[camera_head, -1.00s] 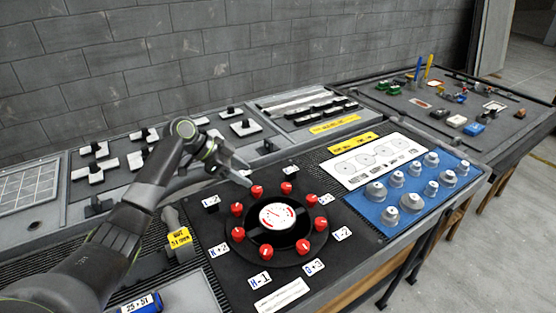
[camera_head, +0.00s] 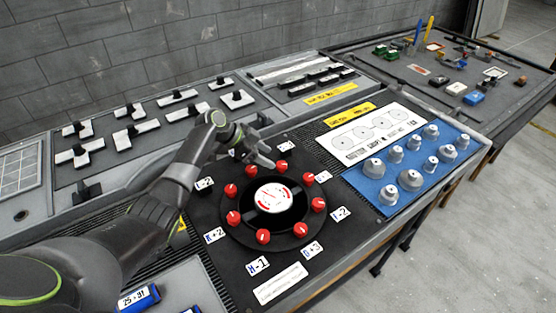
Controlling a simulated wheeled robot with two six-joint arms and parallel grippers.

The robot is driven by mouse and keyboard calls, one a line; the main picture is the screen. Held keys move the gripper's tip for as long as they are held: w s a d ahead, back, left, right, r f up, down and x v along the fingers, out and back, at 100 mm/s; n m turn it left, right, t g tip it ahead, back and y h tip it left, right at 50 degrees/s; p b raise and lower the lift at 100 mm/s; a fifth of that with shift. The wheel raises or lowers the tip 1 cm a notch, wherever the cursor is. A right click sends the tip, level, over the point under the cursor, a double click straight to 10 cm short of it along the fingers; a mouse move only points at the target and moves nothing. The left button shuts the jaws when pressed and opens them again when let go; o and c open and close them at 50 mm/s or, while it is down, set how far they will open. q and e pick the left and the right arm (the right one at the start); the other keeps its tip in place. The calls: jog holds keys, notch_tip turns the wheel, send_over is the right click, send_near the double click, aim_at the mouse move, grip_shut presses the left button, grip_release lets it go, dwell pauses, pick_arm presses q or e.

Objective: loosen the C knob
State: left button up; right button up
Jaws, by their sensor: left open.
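A black round dial plate (camera_head: 232,215) carries a ring of several red knobs around a white-faced gauge (camera_head: 273,197). White letter tags lie around it; H-1 (camera_head: 258,265), D+3 (camera_head: 312,250) and K+2 (camera_head: 214,235) are fairly legible. The tags at the back (camera_head: 284,147) and right back (camera_head: 323,176) are too small to read surely, so I cannot tell which knob is C. My left gripper (camera_head: 268,144) is open and empty above the plate's back edge, its near finger close to the back red knobs (camera_head: 282,165). My right gripper is out of view.
A blue panel with several grey knobs (camera_head: 411,180) lies to the right. Black-and-white switches (camera_head: 136,133) stand behind on the left. A second table with small parts (camera_head: 456,88) is at the back right. A blue labelled cylinder (camera_head: 138,299) lies at the front left.

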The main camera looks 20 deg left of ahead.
aim_at(281, 164)
pick_arm(q)
jog(key=x, duration=0.4)
jog(key=shift+d, duration=0.1)
jog(key=shift+x, duration=0.8)
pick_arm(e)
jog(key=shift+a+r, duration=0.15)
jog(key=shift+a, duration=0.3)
pick_arm(q)
jog(key=shift+c, duration=0.2)
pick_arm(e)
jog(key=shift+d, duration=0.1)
